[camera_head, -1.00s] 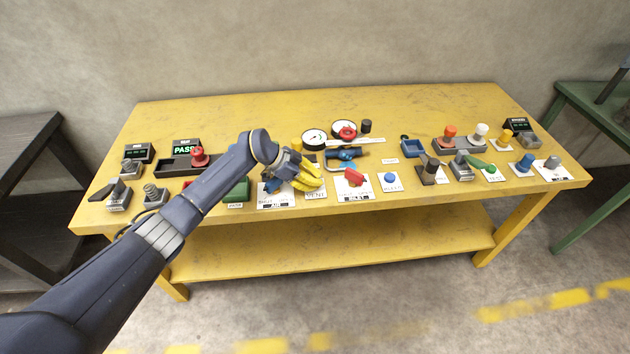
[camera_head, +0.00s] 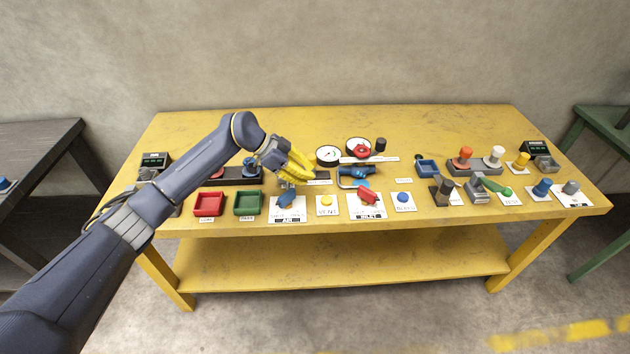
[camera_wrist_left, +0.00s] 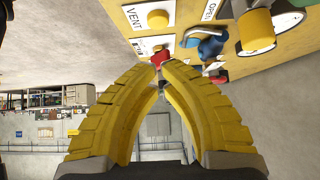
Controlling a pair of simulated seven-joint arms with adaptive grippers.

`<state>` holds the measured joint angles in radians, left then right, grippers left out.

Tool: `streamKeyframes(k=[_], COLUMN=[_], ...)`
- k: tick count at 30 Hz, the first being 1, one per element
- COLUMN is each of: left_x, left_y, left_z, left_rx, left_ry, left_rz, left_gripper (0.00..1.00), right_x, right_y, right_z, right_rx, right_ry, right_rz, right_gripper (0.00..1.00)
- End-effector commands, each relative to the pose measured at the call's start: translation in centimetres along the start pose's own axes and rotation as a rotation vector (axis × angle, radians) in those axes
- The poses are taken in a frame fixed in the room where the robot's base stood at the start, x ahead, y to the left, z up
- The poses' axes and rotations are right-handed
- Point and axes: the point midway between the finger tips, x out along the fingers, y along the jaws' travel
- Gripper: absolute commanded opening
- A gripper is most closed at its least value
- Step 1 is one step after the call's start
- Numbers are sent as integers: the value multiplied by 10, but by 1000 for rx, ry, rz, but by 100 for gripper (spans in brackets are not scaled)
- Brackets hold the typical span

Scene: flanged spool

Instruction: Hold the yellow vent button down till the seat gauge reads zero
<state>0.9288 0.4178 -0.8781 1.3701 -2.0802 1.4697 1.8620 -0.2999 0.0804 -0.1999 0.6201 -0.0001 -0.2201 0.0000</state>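The yellow vent button (camera_head: 326,201) sits on a white plate marked VENT near the bench's front edge, uncovered. It also shows at the top of the left wrist view (camera_wrist_left: 157,19). My left gripper (camera_head: 311,174) is raised behind and to the left of the button, apart from it. Its yellow fingertips meet in the left wrist view (camera_wrist_left: 161,68) with nothing seen between them. Two round white gauges, one on the left (camera_head: 328,155) and one on the right (camera_head: 358,147), stand behind the button. Their needles are too small to read. My right gripper is not in view.
A red-handled valve (camera_head: 368,197) and a blue button (camera_head: 403,196) are right of the vent button. A blue-handled valve (camera_head: 286,198) is to its left. Red (camera_head: 208,204) and green (camera_head: 247,202) trays lie further left. Several knobs and switches fill the bench's right side.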

Motion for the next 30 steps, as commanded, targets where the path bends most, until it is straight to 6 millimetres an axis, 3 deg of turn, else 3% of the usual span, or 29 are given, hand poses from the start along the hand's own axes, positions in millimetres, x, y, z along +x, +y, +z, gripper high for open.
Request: streamKeyframes(k=[7, 22, 26, 30], left_x=[-10, -7, 8, 27], left_y=[0, 2, 15, 38], left_z=[0, -3, -18, -52], left_rx=[1, 13, 86, 223], left_ry=[0, 15, 110, 319], left_rz=[0, 0, -11, -77], left_gripper=[0, 0, 0, 0], right_x=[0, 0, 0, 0], right_y=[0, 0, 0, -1], right_z=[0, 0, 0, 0], right_rx=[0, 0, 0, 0], right_ry=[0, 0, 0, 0], right_rz=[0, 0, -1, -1], right_gripper=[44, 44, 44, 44])
